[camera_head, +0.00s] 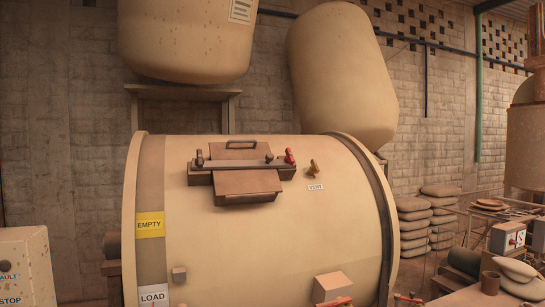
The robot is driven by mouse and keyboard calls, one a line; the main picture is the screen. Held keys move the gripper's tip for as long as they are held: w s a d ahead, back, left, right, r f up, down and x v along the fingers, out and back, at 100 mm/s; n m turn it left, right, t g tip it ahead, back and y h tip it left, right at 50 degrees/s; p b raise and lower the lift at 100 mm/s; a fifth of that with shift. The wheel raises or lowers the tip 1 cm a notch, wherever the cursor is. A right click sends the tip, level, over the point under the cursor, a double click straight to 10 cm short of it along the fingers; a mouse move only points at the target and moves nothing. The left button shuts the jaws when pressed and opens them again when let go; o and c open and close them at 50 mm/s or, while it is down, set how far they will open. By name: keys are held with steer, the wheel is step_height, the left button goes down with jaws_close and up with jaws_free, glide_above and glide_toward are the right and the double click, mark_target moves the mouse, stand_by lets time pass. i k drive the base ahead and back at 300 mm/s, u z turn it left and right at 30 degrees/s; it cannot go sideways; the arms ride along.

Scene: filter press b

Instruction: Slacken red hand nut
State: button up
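A large cream drum (300,230) lies on its side in the middle of the head view. Near its top is a brown hatch (248,184) with a dark crossbar (215,173) over it. The red hand nut (290,157) stands at the right end of the crossbar. A dark hand nut (200,158) stands at the left end, and a small dark knob (269,158) is just left of the red one. Thread details and tightness are too small to tell. My gripper is not in view.
A brass valve (314,168) with a VENT label (315,187) is right of the hatch. EMPTY (150,225) and LOAD (153,296) labels mark the drum's left. Two big vessels (340,75) hang above and behind. Stacked sacks (412,225) and a cluttered bench are at right.

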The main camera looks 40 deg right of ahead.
mark_target(290, 156)
steer(key=u, duration=4.6)
steer(key=i, duration=0.1)
steer(key=z, duration=3.25)
steer(key=k, duration=1.25)
steer(key=z, duration=0.8)
steer(key=i, duration=1)
steer(key=u, duration=0.1)
